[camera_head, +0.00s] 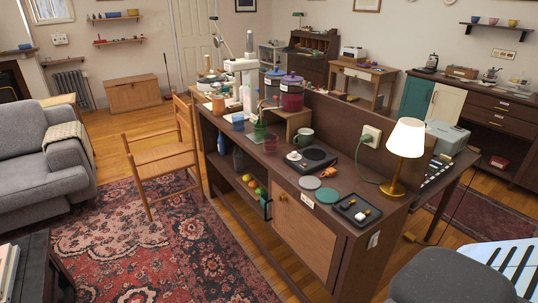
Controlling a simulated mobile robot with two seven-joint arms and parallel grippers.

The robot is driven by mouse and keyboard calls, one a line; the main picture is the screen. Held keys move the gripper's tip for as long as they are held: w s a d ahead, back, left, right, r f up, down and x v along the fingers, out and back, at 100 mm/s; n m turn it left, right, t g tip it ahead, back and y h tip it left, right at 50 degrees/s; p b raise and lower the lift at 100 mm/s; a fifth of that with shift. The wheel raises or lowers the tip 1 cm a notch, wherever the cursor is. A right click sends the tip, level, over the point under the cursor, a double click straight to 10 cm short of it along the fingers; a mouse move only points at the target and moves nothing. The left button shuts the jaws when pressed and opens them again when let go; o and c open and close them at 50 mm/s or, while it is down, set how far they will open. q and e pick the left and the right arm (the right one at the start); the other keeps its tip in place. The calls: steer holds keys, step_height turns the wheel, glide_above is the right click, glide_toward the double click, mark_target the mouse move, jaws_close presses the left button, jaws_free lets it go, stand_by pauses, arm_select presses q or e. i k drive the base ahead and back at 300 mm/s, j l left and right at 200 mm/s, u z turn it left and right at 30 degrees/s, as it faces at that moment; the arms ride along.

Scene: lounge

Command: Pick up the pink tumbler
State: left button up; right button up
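A small reddish-pink see-through tumbler (270,143) stands upright on the long dark wooden counter (262,160), near its front edge. It looks like the pink tumbler. It is small in the view. Neither of my grippers shows in the head view, so I cannot see how either one stands.
A dark blue tumbler (238,121) and a white machine (244,80) stand left on the counter.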

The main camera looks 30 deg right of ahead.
mark_target(271, 145)
steer(key=z, duration=0.8)
steer(key=i+z, duration=0.2)
steer(key=z, duration=0.2)
steer(key=i+j+z, duration=0.1)
steer(key=z, duration=0.25)
steer(key=i+j+z, duration=0.2)
steer(key=z, duration=0.2)
steer(key=i+j+z, duration=0.15)
steer(key=i+j, duration=0.15)
steer(key=i+j+z, duration=0.15)
steer(key=i+j, duration=0.15)
steer(key=j, duration=0.2)
